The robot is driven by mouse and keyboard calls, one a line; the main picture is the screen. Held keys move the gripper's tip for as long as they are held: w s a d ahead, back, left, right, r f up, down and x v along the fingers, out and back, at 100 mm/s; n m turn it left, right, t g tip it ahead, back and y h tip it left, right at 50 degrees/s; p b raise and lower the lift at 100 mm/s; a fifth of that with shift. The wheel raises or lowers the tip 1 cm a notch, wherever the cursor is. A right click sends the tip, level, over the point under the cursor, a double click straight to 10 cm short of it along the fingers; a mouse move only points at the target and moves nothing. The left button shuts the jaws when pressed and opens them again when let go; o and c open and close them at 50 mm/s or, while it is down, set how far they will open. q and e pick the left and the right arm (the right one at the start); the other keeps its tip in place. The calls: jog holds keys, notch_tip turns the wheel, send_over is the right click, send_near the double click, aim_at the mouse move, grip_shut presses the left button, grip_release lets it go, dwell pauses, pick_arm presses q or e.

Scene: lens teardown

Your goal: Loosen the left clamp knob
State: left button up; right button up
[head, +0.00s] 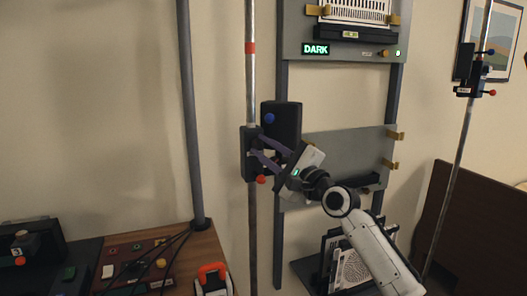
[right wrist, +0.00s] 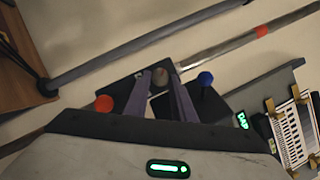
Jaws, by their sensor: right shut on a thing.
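The left clamp (head: 250,165) is a dark block on the left upright pole, with a blue knob (head: 269,118) at the top and a red knob (head: 261,179) at the bottom. My right gripper (head: 263,148) reaches in from the right and its fingers meet the front of the clamp. In the right wrist view, its two fingers (right wrist: 166,90) close around a grey-brown round knob (right wrist: 160,75) on the clamp. The blue knob (right wrist: 206,78) and the red knob (right wrist: 104,103) lie to either side, outside the fingers. My left gripper is out of view.
A rack with a panel reading DARK (head: 316,49) stands behind my right arm. A similar clamp (head: 477,73) is on the right pole. A wooden bench (head: 203,240) with cables and boxes is at lower left. A dark board (head: 470,225) stands at right.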

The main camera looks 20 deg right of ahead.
jog(key=n, duration=0.1)
jog(key=n+g+p, duration=0.1)
jog(key=n, duration=0.1)
jog(key=shift+d+r+p, duration=0.1)
jog(key=shift+r+p, duration=0.2)
jog(key=n+p, duration=0.1)
jog(key=n+g+p, duration=0.1)
jog(key=n, duration=0.1)
jog(key=shift+r+g+p, duration=0.2)
jog(key=shift+g+p, duration=0.1)
jog(key=shift+n+g+p, duration=0.4)
jog(key=shift+n+p, duration=0.15)
jog(key=shift+n, duration=1.05)
jog(key=shift+h, duration=0.3)
jog(key=o, duration=1.1)
jog(key=shift+c, duration=0.2)
jog(key=b+v, duration=0.1)
jog(key=v, duration=0.9)
jog(key=shift+r+b, duration=0.15)
jog(key=shift+b, duration=0.15)
